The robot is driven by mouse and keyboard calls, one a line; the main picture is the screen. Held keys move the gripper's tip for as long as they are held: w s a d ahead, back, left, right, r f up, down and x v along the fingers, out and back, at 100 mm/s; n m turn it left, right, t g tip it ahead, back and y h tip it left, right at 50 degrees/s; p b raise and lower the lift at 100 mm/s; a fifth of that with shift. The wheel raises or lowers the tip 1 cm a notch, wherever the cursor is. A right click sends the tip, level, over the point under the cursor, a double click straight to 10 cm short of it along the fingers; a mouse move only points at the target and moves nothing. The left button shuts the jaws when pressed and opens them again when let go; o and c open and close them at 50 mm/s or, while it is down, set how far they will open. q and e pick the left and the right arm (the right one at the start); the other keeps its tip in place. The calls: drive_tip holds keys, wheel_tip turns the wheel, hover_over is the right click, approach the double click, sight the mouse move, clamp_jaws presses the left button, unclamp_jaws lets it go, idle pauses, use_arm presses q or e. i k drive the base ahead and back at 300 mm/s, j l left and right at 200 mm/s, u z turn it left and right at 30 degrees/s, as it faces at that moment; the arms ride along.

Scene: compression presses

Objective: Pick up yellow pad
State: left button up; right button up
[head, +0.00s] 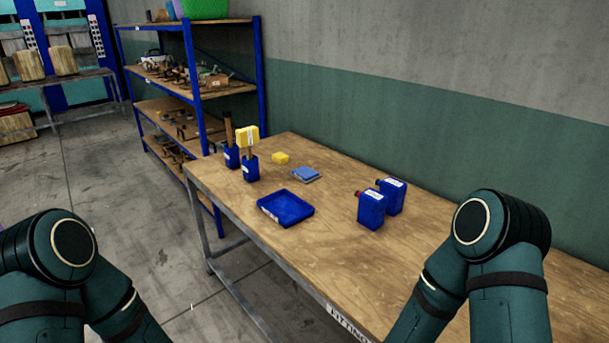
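A small yellow pad (280,158) lies flat on the wooden table (330,265), toward its far left end. A second yellow piece (247,136), larger and blocky, sits at the top of a tool standing in a blue holder (251,170), just left of the pad. Parts of both my arms show at the lower left and lower right, but neither gripper is in view. Nothing covers the yellow pad.
A blue flat item (306,175) lies right of the pad, and a blue tray (286,208) is nearer. Two blue bottles (371,209) (393,195) stand farther right. Another blue holder (231,157) with a dark handle is at the left edge. Blue shelves (198,90) stand behind.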

sight(280, 158)
drive_tip(key=i+j+u, duration=0.85)
drive_tip(key=i+u, duration=0.25)
drive_tip(key=i+j, duration=0.15)
drive_tip(key=i, duration=0.6)
drive_tip(key=i+j+u, duration=0.15)
drive_tip(key=i, duration=0.6)
drive_tip(key=i+j+z, duration=0.1)
drive_tip(key=i+z, duration=0.35)
drive_tip(key=i+j+z, duration=0.15)
drive_tip(key=z, duration=0.35)
drive_tip(key=i+j+z, duration=0.55)
drive_tip(key=j+z, duration=0.2)
drive_tip(key=z, duration=0.15)
drive_tip(key=i+j+z, duration=0.15)
drive_tip(key=j+z, duration=0.8)
drive_tip(key=i, duration=0.05)
